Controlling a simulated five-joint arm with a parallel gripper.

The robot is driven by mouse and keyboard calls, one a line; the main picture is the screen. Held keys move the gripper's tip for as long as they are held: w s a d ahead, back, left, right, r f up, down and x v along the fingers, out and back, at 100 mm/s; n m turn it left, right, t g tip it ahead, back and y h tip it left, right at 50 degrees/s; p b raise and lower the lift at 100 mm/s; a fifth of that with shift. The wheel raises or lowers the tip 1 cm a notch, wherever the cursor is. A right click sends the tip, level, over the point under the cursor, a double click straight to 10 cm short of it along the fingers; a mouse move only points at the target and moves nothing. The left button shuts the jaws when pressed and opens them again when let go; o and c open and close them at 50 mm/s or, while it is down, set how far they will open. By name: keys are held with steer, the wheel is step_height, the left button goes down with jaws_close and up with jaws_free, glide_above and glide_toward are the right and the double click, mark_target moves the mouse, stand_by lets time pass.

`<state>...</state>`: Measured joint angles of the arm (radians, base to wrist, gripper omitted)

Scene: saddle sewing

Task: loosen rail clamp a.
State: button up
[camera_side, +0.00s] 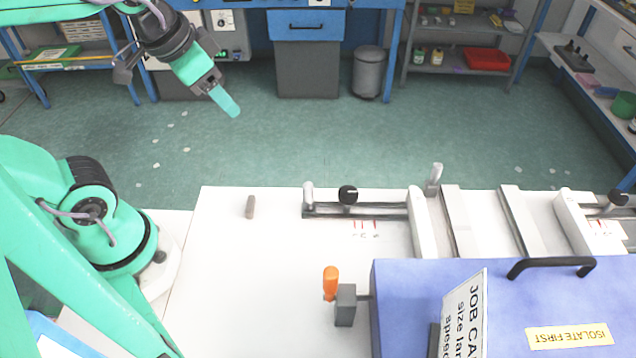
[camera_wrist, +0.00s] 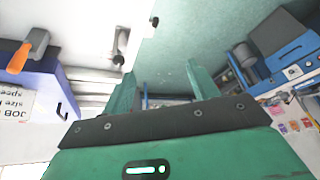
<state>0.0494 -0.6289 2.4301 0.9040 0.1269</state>
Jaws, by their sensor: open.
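Two rail clamps with round black knobs show in the side view. One knob (camera_side: 348,195) sits on the short dark rail (camera_side: 375,211) left of the white crossbars. The other knob (camera_side: 618,198) is at the far right edge. I cannot read which is clamp a. My gripper (camera_side: 225,100) is high at the upper left, well away from both knobs and above the floor beyond the bench. In the wrist view its two green fingers (camera_wrist: 163,88) stand apart with nothing between them.
A blue-purple box (camera_side: 470,290) with a black handle and a job card fills the front right.

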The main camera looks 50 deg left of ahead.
steer(key=w+d+f+m+g, duration=0.3)
steer(key=w+d+f+m, duration=0.1)
steer(key=w+d+m, duration=0.45)
steer(key=m+g, duration=0.2)
steer(key=m, duration=0.5)
glide_above(348, 192)
steer(key=f, duration=0.8)
steer(key=shift+a+f, duration=0.1)
steer(key=shift+a, duration=0.15)
steer(key=shift+d+f+m, duration=0.25)
steer(key=shift+f, duration=0.15)
steer(key=shift+f, duration=3.75)
steer(key=c, duration=1)
